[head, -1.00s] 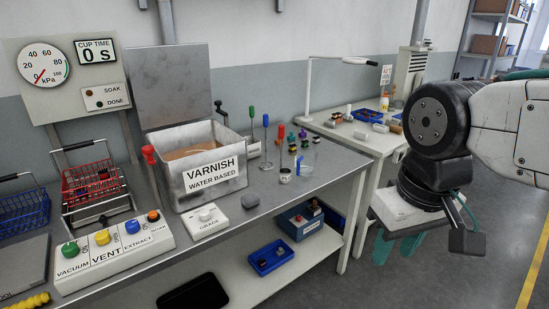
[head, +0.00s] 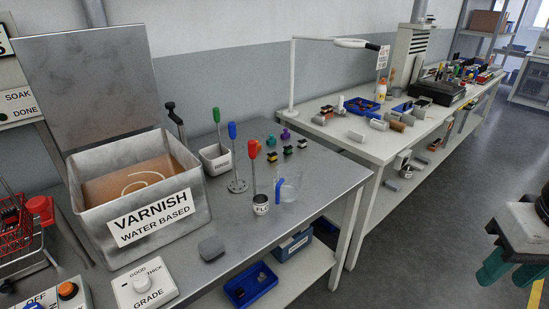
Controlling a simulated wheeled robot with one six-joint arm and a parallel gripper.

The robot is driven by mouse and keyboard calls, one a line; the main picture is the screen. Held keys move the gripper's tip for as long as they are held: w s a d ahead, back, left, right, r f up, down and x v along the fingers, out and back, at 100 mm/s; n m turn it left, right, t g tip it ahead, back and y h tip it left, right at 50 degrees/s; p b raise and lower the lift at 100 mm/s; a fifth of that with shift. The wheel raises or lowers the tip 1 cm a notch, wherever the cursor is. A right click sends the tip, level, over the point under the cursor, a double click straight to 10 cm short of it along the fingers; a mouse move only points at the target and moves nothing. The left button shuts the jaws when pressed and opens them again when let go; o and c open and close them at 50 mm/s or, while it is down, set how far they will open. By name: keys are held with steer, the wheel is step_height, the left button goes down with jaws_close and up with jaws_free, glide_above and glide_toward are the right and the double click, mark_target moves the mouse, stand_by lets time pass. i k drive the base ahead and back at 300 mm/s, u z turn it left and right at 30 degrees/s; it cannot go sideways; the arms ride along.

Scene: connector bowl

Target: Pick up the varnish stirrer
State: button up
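Three upright handled sticks stand on the grey metal bench, and I cannot tell for certain which is the varnish stirrer. A green-handled one (head: 216,116) stands in a white pot (head: 216,158). A blue-handled one (head: 232,131) stands on a round metal base (head: 238,186). A red-handled one (head: 253,149) stands in a small labelled cup (head: 261,206). The open varnish tank (head: 200,212) is left of them, with a pale swirl in its brown varnish (head: 140,180). My gripper (head: 510,273) is at the right edge, over the floor, far from the sticks; its teal fingers look apart and empty.
A clear beaker (head: 290,187) stands right of the red-handled stick. Small coloured connectors (head: 286,136) lie behind. A grey block (head: 211,248) and the grade dial box (head: 143,287) are at the bench front. A second bench (head: 355,150) with a lamp stands behind; the aisle floor is clear.

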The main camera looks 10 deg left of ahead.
mark_target(238, 185)
steer(key=u, duration=0.05)
steer(key=i, duration=0.75)
steer(key=u, duration=0.85)
steer(key=i, duration=0.4)
steer(key=u, duration=0.3)
